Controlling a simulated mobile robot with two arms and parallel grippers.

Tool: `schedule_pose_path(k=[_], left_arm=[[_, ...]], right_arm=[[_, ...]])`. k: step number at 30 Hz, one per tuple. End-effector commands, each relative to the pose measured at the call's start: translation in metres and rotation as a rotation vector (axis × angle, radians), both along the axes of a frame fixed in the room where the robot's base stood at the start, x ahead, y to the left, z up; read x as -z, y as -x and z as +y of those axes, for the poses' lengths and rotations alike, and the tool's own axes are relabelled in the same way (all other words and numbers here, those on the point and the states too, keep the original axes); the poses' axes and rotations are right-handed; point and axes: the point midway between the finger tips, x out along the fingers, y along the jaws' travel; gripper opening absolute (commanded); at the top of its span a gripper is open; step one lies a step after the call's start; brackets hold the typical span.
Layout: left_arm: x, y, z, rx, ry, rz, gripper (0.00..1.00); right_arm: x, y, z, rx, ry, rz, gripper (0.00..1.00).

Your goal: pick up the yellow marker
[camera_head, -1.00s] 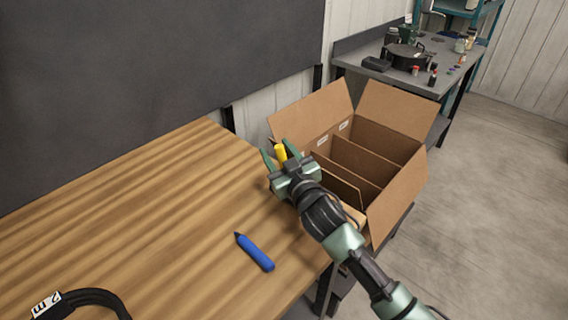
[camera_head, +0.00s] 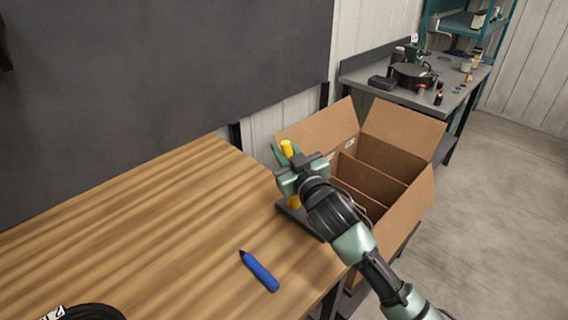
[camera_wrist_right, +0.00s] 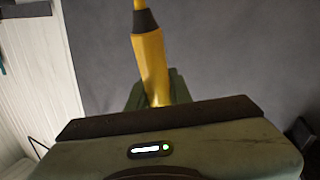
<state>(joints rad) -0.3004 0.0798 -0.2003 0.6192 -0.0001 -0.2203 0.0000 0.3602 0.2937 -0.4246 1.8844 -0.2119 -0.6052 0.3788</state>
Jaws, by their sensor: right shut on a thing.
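The yellow marker (camera_head: 286,147) is held upright in my right gripper (camera_head: 284,162), above the right edge of the wooden table. Its top sticks out above the jaws, and a yellow part shows below them. In the right wrist view the yellow marker (camera_wrist_right: 151,62), with a dark collar, stands between the fingers of the right gripper (camera_wrist_right: 157,92), which are shut on it. The gripper body hides the marker's middle in the head view. My left gripper is not in view.
A blue marker (camera_head: 260,271) lies on the wooden table (camera_head: 150,220). An open cardboard box (camera_head: 407,226) with dividers stands just right of the gripper. A black cable (camera_head: 85,312) lies at the lower left. A cluttered grey bench (camera_head: 445,78) stands farther back.

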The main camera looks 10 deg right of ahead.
Motion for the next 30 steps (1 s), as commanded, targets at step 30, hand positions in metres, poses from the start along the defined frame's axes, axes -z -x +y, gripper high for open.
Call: schedule_pose_path(k=[30], left_arm=[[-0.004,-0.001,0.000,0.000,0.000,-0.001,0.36]], right_arm=[[-0.136,0.000,0.000,0.000,0.000,0.000,0.00]])
